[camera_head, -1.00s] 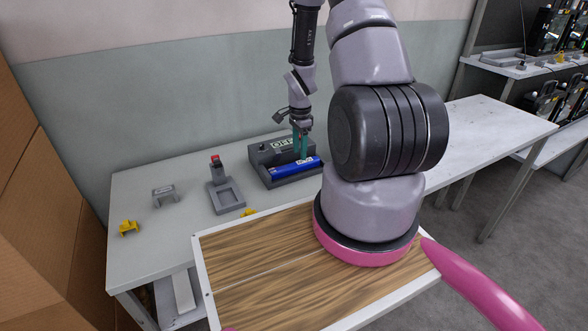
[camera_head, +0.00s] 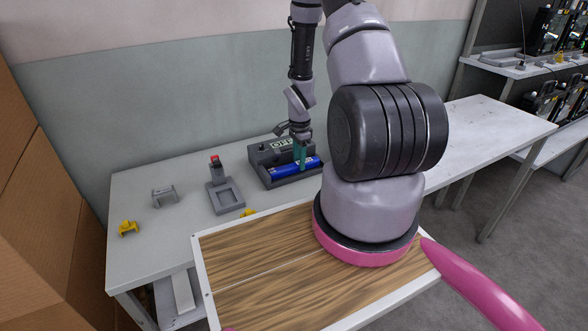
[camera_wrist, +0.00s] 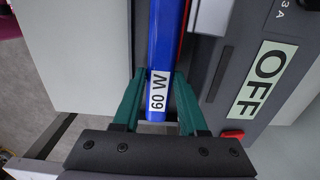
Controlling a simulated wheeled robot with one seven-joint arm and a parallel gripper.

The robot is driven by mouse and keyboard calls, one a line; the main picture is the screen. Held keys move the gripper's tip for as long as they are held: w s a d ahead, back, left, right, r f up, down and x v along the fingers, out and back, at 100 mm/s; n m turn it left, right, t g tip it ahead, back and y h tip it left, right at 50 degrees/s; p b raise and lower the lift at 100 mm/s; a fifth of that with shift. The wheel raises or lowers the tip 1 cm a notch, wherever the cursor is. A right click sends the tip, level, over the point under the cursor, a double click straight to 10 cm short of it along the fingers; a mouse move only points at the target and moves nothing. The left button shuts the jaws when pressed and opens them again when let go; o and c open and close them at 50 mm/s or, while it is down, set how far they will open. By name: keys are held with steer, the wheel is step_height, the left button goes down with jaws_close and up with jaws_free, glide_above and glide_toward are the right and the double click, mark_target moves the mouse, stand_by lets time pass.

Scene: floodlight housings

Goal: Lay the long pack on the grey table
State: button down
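The long pack (camera_head: 290,168) is a blue bar with a white "60 W" label. In the head view it lies in the dark grey unit marked OFF (camera_head: 263,153), on the grey table (camera_head: 140,190). My gripper (camera_head: 299,167) reaches down from above to the pack. In the wrist view the pack (camera_wrist: 166,30) runs between the green fingers of my gripper (camera_wrist: 160,76), one on each side, near the label. The fingers look close against its sides, but I cannot tell whether they press on it.
A grey holder with a red-topped post (camera_head: 223,197), a grey bracket (camera_head: 164,195) and a yellow piece (camera_head: 128,228) stand on the grey table to the left. Bare tabletop lies between them. A wood-topped surface (camera_head: 260,255) is in front.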

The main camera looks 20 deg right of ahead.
step_height(320, 180, up, 10)
stand_by(2.0)
stand_by(0.5)
